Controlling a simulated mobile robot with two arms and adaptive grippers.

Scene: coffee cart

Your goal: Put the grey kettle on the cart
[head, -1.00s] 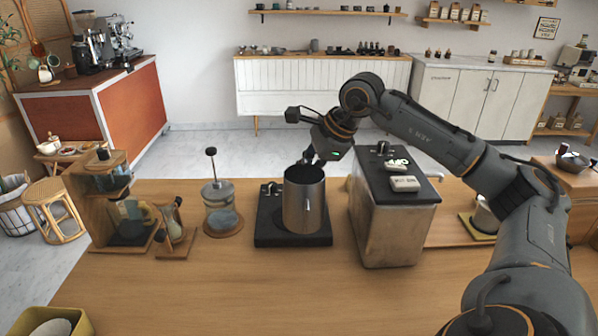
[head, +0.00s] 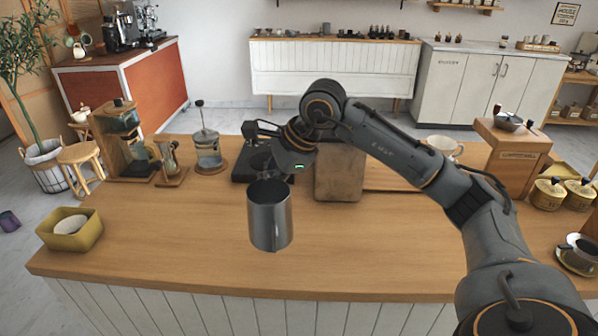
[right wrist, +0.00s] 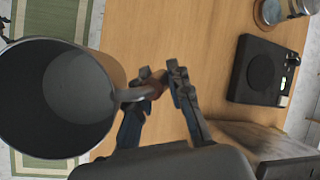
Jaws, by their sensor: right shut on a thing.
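In the right wrist view the kettle (right wrist: 30,95) fills the left side and looks empty. My right gripper (right wrist: 160,88) is shut on its handle (right wrist: 135,93). In the head view the right gripper (head: 264,168) is at the kettle's far rim, partly hidden. My left gripper is not in view. No separate cart can be made out; the wooden counter (head: 350,255) has a white panelled front.
A black hot plate (head: 250,172), a metal box (head: 338,178), a glass press (head: 208,150) and a drip stand (head: 122,140) stand along the counter's back. A yellow-green bin (head: 70,230) sits at its left end. The front middle is bare.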

